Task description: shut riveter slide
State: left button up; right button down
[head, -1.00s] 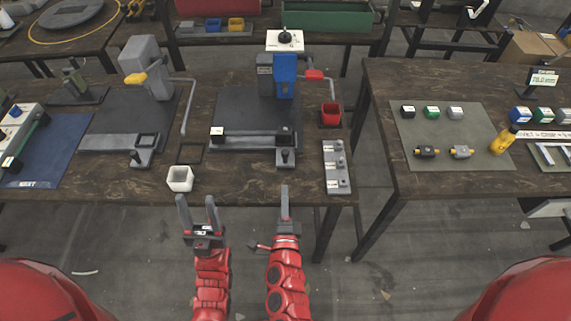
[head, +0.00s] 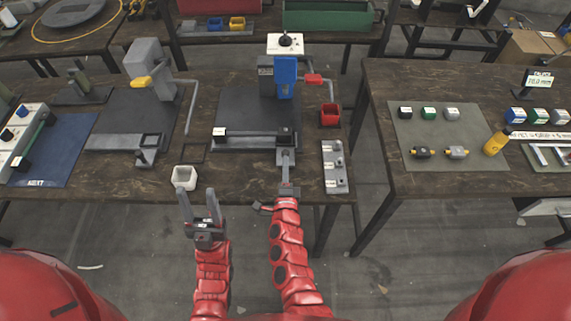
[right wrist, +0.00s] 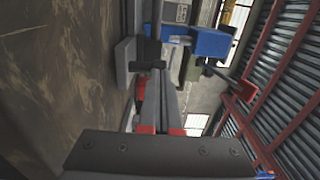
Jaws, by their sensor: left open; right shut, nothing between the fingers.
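The riveter with the blue head (head: 285,78) stands on a dark base plate at the back of the middle table. Its slide (head: 285,157) sticks out toward me at the plate's front right corner. My right gripper (head: 287,182) is shut and empty, its fingers pointing at the slide's front end. In the right wrist view the shut fingertips (right wrist: 158,75) meet or nearly meet a dark knob (right wrist: 147,53); contact cannot be told for sure. The blue head (right wrist: 210,42) shows beyond. My left gripper (head: 201,208) is open and empty in front of the table edge.
A grey press (head: 142,62) with a yellow-tipped lever stands to the left. A white cup (head: 184,178) sits near the front edge. A red bin (head: 330,117) and a grey strip with small parts (head: 334,167) lie right of the riveter.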

aim_at(286, 131)
jog(key=shift+w+f+b, duration=0.1)
jog(key=shift+w+b, duration=0.45)
jog(key=w+b, duration=0.7)
jog(key=w, duration=0.6)
jog(key=shift+w, duration=0.55)
jog(key=shift+r+b, duration=0.25)
jog(key=shift+b, duration=0.05)
jog(key=shift+w+r, duration=0.1)
jog(key=shift+r, duration=0.1)
